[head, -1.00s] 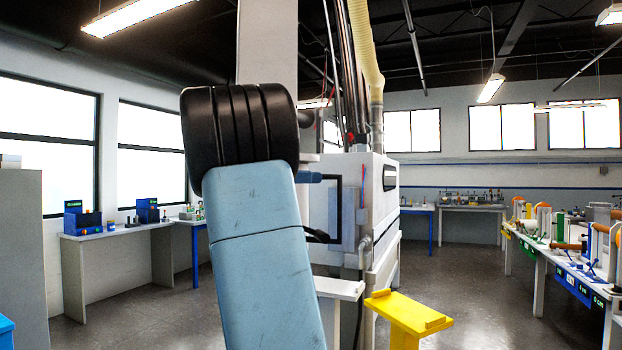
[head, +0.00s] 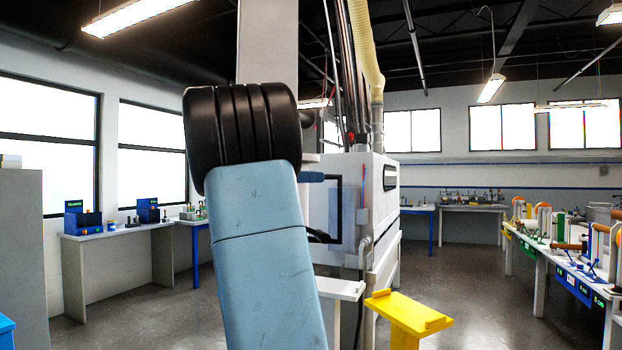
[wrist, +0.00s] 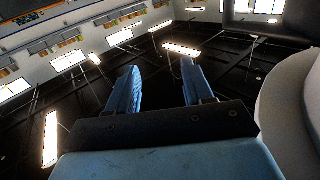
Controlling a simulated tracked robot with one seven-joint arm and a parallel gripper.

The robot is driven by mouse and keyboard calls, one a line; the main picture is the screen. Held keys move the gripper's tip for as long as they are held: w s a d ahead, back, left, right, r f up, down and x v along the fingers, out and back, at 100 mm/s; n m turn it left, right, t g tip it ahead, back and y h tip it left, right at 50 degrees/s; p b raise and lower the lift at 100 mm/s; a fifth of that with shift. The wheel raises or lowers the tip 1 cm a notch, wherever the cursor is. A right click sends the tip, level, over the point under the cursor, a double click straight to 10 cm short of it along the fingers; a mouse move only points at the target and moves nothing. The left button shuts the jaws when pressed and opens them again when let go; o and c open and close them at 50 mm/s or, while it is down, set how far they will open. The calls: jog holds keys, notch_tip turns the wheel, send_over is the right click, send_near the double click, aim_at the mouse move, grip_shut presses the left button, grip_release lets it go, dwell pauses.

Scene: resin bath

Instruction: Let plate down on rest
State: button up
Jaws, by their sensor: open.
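My gripper (wrist: 160,66) shows in the wrist view with its two blue fingers spread apart and nothing between them. It points up toward the dark ceiling and the lights. A yellow stand (head: 408,312) with a flat top and raised ends, which may be the rest, is at the lower middle right. Its top is bare. I cannot make out the plate for certain in either view.
A white machine cabinet (head: 379,207) stands behind my arm, with a pale ledge (head: 340,288) at its front. A bench with equipment (head: 565,262) runs along the right. A grey bench (head: 110,233) is at the left. Floor (head: 475,290) is clear right of the yellow stand.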

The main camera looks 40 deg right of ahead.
grip_shut()
dwell(0.7)
jog(key=o, duration=1)
grip_release()
jog(key=shift+c, duration=0.2)
jog(key=shift+a, duration=0.1)
jog(key=v, duration=1.3)
jog(key=shift+w+a, duration=0.25)
jog(key=shift+a, duration=0.05)
jog(key=shift+f, duration=0.1)
